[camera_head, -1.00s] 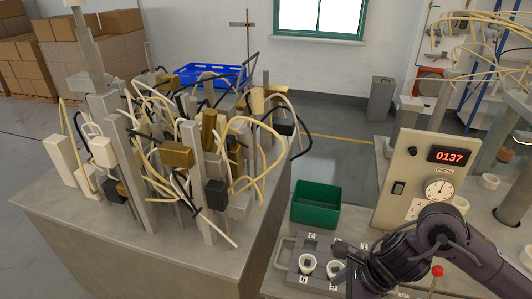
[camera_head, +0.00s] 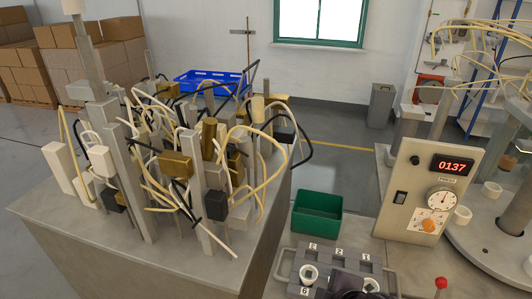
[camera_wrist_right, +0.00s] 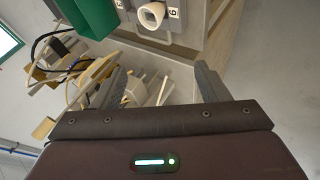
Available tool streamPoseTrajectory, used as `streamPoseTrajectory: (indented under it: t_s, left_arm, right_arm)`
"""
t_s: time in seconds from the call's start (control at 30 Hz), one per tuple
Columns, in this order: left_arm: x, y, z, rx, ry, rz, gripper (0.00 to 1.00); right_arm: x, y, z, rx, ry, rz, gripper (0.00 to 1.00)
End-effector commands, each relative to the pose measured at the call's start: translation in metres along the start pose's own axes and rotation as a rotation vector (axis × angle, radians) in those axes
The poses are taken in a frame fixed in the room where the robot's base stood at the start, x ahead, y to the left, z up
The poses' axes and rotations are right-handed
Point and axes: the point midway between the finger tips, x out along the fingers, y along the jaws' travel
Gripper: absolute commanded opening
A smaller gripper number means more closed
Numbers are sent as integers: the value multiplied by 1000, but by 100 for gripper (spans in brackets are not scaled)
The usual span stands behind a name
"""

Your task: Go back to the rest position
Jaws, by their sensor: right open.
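My right gripper (camera_wrist_right: 162,82) is open and empty in the wrist view, its two fingers wide apart. In the head view only a dark part of my right arm shows at the bottom edge; the gripper itself is not visible there. A grey numbered rack (camera_head: 325,252) stands at the bottom of the head view and holds white round pieces, one at the left (camera_head: 308,274) and one further right (camera_head: 371,285), partly cut off. The wrist view shows a white piece (camera_wrist_right: 151,15) in the rack at the top, beyond my fingers. My left gripper is not in view.
A green bin (camera_head: 317,216) stands behind the rack. A control panel (camera_head: 415,185) reading 0137 stands to the right, with an orange knob (camera_head: 429,226). A red-topped lever (camera_head: 441,284) is near the front. A bench (camera_head: 60,230) crowded with posts and cables fills the left.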

Motion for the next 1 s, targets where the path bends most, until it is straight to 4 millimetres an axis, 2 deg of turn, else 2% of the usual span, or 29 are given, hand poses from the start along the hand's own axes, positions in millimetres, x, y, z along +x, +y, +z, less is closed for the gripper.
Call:
streamPoseTrajectory:
  t_s: [0.03,0.2,0.37,0.4,0.57,0.77,0.87,0.97,1.0]
  left_arm:
    - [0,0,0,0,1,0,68]
    - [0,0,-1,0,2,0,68]
    - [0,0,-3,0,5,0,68]
    - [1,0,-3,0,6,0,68]
    - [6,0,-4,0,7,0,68]
    - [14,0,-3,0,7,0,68]
    - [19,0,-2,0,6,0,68]
    - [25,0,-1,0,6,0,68]
    - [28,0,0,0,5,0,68]
  right_arm:
    - [-3,-10,16,175,-53,-34,68]
    - [-19,-42,63,683,-239,-109,68]
    - [-38,-77,96,1079,-413,-157,68]
    - [-34,-85,102,1128,-441,-164,68]
    - [15,-105,115,1103,-445,-172,68]
    - [76,-145,137,1095,-463,-190,68]
    - [112,-176,154,1091,-476,-203,68]
    - [153,-219,176,1086,-492,-218,68]
    - [169,-239,187,1084,-499,-225,68]
